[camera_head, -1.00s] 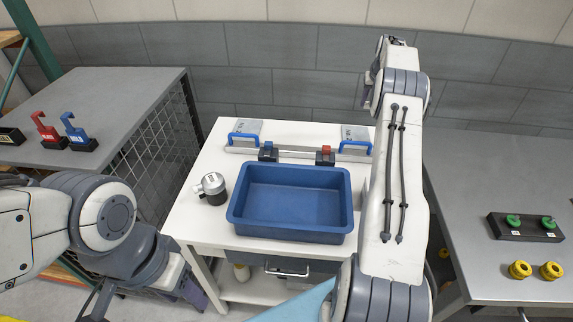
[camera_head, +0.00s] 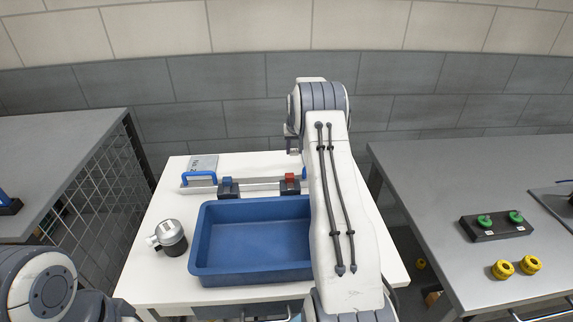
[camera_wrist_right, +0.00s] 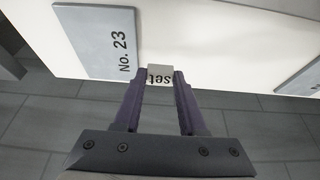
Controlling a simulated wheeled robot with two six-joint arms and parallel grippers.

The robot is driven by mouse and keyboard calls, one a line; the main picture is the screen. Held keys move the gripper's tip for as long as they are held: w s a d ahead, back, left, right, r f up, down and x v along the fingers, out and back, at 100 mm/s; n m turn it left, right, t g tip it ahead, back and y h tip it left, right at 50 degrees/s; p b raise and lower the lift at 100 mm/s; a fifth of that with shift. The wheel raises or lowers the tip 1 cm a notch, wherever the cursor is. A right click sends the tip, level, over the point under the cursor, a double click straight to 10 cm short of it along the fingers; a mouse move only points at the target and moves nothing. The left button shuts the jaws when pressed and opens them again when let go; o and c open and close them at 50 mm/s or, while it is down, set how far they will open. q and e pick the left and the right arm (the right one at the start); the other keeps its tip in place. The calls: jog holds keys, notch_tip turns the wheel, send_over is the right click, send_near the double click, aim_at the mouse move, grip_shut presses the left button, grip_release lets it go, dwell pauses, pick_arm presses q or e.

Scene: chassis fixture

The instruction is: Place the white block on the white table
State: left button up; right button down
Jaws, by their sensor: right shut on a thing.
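The white table (camera_head: 150,270) stands in the middle of the head view. In the right wrist view my right gripper (camera_wrist_right: 160,78) is shut on a small whitish block (camera_wrist_right: 160,72) with dark lettering. The block is between the purple fingertips, over or near the table's edge beside a grey plate marked No. 23 (camera_wrist_right: 100,38). I cannot tell whether it touches the table. In the head view my right gripper (camera_head: 293,138) is mostly hidden by its own arm, near the table's far edge. My left gripper is out of view.
On the white table are a blue bin (camera_head: 205,235), a silver and black cylinder (camera_head: 172,237), a blue handle (camera_head: 199,179) and black clamps (camera_head: 228,188). A grey bench (camera_head: 440,190) on the right holds yellow knobs (camera_head: 502,269) and a green-knobbed block (camera_head: 485,225).

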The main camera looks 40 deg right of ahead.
aim_at(287, 169)
jog(key=a+f, duration=0.1)
jog(key=a, duration=0.1)
jog(key=shift+w+a+f, duration=0.2)
jog(key=shift+a+f, duration=0.2)
notch_tip(287, 169, down, 3)
jog(key=shift+f+p, duration=0.1)
jog(key=shift+p, duration=0.75)
jog(key=shift+f, duration=0.35)
jog(key=shift+f, duration=0.2)
jog(key=shift+c, duration=2.3)
grip_release()
